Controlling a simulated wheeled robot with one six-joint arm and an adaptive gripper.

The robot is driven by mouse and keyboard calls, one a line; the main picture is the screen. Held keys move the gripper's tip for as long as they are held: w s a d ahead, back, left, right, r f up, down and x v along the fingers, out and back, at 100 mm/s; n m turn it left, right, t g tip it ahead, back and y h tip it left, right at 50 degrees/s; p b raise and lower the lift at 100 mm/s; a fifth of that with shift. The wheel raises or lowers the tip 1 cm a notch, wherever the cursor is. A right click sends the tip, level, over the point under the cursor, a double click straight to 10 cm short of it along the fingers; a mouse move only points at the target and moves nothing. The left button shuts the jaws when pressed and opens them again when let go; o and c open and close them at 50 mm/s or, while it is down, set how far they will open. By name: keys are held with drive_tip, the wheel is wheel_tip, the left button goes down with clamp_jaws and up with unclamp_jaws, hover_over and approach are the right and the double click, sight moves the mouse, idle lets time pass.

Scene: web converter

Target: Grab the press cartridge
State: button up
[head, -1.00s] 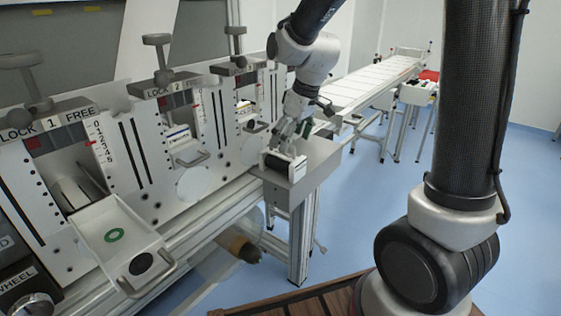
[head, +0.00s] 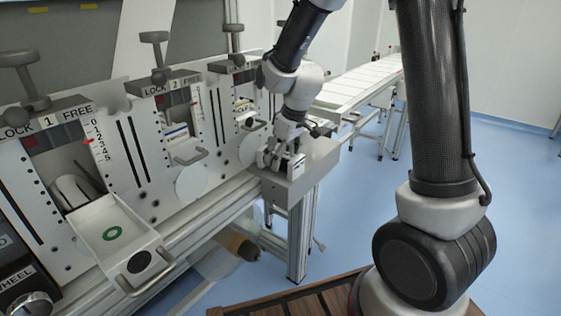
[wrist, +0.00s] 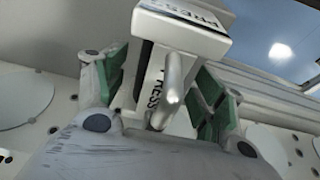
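The press cartridge (wrist: 186,30) is a white block with black PRESS lettering and a pale bar handle (wrist: 171,90). In the head view the cartridge (head: 297,166) stands on a grey box-shaped stand (head: 322,158) at the right end of the machine, partly hidden by my gripper (head: 272,158). In the wrist view my gripper (wrist: 165,95) is open, with one green-padded finger on each side of the cartridge's handle. A narrow gap shows at the left pad; contact at the right pad cannot be told.
The machine front has slots with LOCK/FREE plates (head: 171,83) and small handles (head: 190,156) left of the stand. A white drawer (head: 112,228) sticks out at the front left. A conveyor (head: 360,82) runs behind. Blue floor (head: 370,210) is clear right of the stand.

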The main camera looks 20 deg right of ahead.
drive_tip(key=c, duration=0.9)
drive_tip(key=shift+r, duration=0.1)
